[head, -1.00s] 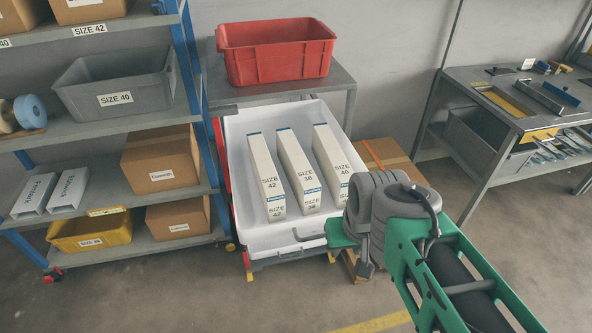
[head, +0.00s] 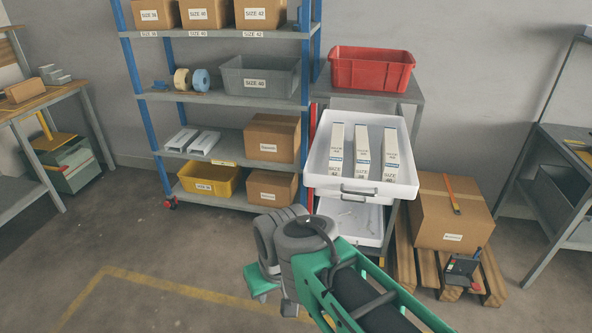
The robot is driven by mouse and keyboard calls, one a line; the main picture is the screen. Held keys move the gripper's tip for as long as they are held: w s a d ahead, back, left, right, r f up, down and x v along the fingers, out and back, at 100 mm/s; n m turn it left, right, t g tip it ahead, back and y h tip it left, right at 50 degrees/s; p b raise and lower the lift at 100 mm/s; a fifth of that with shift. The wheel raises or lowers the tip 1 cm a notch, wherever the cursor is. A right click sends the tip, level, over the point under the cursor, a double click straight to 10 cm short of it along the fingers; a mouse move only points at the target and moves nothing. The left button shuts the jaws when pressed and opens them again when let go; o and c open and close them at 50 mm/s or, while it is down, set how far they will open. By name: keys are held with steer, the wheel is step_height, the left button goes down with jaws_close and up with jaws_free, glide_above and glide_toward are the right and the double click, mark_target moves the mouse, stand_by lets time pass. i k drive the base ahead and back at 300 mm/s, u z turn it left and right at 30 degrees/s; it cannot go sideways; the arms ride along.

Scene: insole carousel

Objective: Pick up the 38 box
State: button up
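Three tall narrow white boxes lean side by side in a white tray (head: 325,184) on the cart. The middle one is the 38 box (head: 362,152); its label is too small to read now, but the earlier frame shows SIZE 38 there. The size 42 box (head: 336,150) is on its left and the size 40 box (head: 391,157) on its right, with gaps between them. My gripper (head: 262,284) is in front of the cart, low and left of the tray in the picture, apart from the boxes. Its fingers are mostly hidden by the wrist, so its opening cannot be told.
A blue-post shelf (head: 225,92) with cartons and bins stands left of the cart. A red bin (head: 371,70) is behind the tray. A large carton (head: 450,215) on a pallet is at right, a workbench (head: 572,190) beyond it. The floor at left front is clear.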

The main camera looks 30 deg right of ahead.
mark_target(361, 159)
steer(key=u, duration=0.8)
steer(key=i, duration=1.1)
steer(key=z, duration=1.25)
steer(key=i, duration=0.7)
steer(key=z, duration=0.9)
steer(key=i, duration=0.55)
